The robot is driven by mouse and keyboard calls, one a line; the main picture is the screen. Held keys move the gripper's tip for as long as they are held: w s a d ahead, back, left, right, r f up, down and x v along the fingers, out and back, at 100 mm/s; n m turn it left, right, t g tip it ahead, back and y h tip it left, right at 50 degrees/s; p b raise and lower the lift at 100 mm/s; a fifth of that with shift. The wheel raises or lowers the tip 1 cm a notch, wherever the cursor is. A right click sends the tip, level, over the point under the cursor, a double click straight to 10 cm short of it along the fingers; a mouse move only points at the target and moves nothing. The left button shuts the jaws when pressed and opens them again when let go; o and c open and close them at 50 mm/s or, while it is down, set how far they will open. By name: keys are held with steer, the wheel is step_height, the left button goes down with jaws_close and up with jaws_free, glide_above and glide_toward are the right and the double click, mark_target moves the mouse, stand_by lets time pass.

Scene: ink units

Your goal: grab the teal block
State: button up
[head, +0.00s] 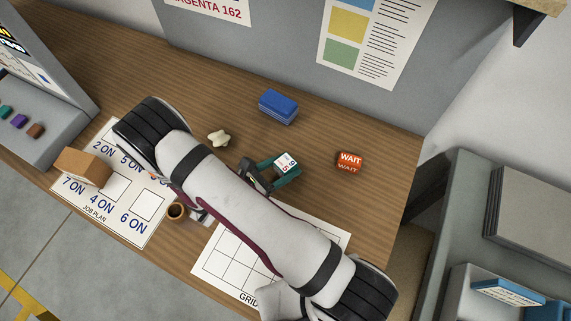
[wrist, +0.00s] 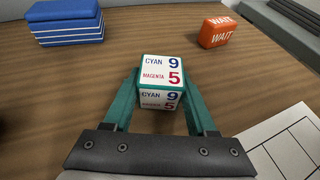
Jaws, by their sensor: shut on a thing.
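The teal block (wrist: 161,77) has white labels reading CYAN 9 and MAGENTA 5 on its top and front faces, with teal edges. In the wrist view it sits between the two teal fingers of my gripper (wrist: 160,92), which is shut on it. In the head view the block (head: 286,161) shows at the tip of my gripper (head: 279,168), right of the middle of the wooden table. My arm crosses the head view and hides part of the table.
An orange-red WAIT block (head: 349,161) lies to the right, apart from the gripper. A blue stack (head: 278,106) lies behind. A pale lump (head: 219,138) is to the left. The grid sheet (head: 215,262), job plan sheet (head: 140,225), brown box (head: 82,166) and small cup (head: 177,211) are nearer the front.

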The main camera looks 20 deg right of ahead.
steer(key=shift+c, duration=0.9)
